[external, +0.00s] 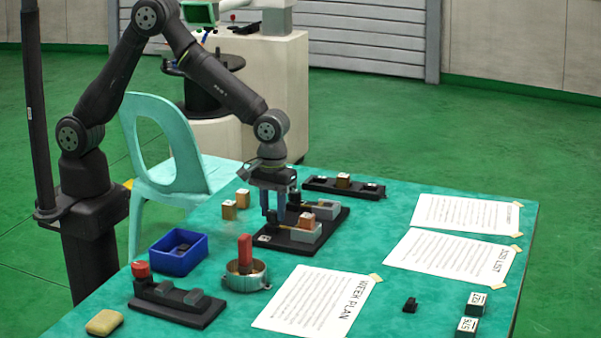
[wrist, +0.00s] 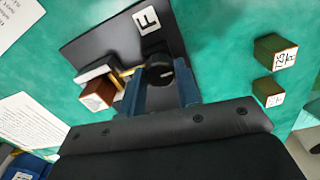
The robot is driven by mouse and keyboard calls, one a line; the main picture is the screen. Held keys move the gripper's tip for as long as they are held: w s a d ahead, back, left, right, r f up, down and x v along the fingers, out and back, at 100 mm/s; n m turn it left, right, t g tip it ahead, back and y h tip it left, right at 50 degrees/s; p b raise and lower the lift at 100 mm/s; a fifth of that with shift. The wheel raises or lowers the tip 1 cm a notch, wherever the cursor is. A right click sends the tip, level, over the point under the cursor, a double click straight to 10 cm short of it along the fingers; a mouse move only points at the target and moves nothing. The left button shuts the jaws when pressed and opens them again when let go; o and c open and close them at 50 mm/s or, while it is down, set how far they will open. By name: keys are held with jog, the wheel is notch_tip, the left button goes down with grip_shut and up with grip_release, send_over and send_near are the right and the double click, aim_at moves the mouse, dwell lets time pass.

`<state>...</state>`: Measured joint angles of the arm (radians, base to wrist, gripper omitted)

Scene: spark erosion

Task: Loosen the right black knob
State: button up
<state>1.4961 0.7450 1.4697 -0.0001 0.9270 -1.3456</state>
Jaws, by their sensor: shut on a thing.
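A black fixture plate (external: 275,244) lies on the green table, with two grey blocks on it and a copper-coloured block (external: 306,220) at the nearer one. In the wrist view the plate (wrist: 105,38) carries an "F" label (wrist: 147,20). A round black knob (wrist: 160,74) with a pale mark sits between the blue fingers of my gripper (wrist: 162,88). My gripper (external: 273,218) points straight down over the plate's left side, shut on this knob. Another black knob (external: 295,198) shows near the rear grey block (external: 324,209). The gripper hides part of the plate in the wrist view.
Two small tan blocks (external: 236,206) stand left of the plate. A black rail (external: 320,186) lies behind it. A blue bin (external: 178,253), a round metal holder (external: 246,276) with a red piece, and paper sheets (external: 315,300) lie nearer the camera.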

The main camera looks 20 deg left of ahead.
aim_at(273, 212)
dwell(0.4)
jog(key=o, duration=1)
jog(key=shift+c, duration=0.2)
notch_tip(273, 212, up, 18)
jog(key=shift+f, duration=0.25)
jog(key=shift+f, duration=0.15)
notch_tip(273, 212, down, 17)
jog(key=shift+f, duration=0.1)
dwell(0.3)
